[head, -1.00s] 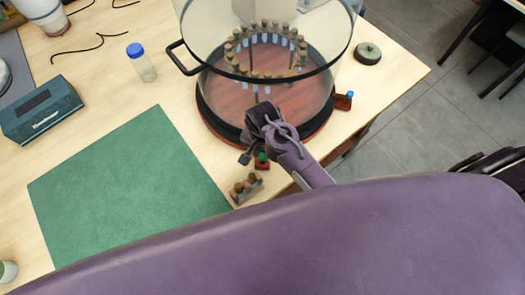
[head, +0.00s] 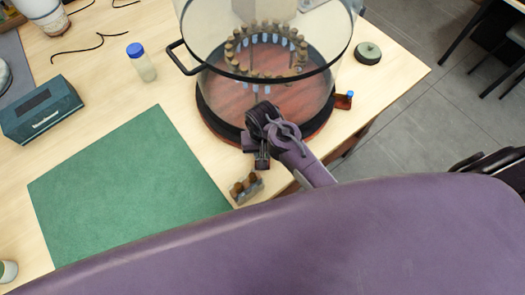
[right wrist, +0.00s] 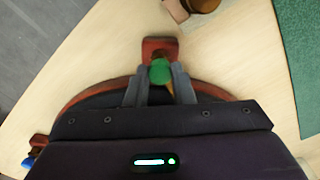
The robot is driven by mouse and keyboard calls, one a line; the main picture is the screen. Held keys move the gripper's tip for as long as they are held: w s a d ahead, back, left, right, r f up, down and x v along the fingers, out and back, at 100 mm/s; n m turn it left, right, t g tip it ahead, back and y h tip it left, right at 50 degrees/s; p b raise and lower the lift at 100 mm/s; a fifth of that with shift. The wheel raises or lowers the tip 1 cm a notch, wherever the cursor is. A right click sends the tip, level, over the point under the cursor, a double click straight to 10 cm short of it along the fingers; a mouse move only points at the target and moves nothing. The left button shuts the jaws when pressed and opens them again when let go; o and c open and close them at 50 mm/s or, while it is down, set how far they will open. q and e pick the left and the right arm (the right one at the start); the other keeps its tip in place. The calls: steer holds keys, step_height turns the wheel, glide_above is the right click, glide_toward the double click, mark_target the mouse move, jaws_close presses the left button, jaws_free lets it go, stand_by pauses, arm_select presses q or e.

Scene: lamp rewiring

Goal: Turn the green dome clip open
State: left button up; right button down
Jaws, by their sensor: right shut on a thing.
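The green dome clip (right wrist: 160,71) is a round green knob by a red-brown tab (right wrist: 158,46) at the rim of the dome base. My right gripper (right wrist: 159,82) is shut on the green clip, with one grey finger on each side. In the head view my right gripper (head: 262,160) comes down at the near edge of the base and hides the clip. The clear dome (head: 262,65) stands on its round red base (head: 219,100), with a ring of several brown-topped pieces inside. My left gripper is not in view.
A blue clip (head: 350,94) sits on another tab at the base's right. A small block with brown pegs (head: 246,188) stands near the table edge. A green mat (head: 125,185) lies clear to the left. A round dark disc (head: 367,53) lies at the right.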

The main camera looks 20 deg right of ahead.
steer(key=n, duration=0.6)
steer(key=shift+n, duration=0.3)
steer(key=n, duration=0.5)
steer(key=shift+n, duration=0.3)
steer(key=shift+r, duration=0.1)
steer(key=c, duration=1.2)
jaws_free()
steer(key=shift+c, duration=0.2)
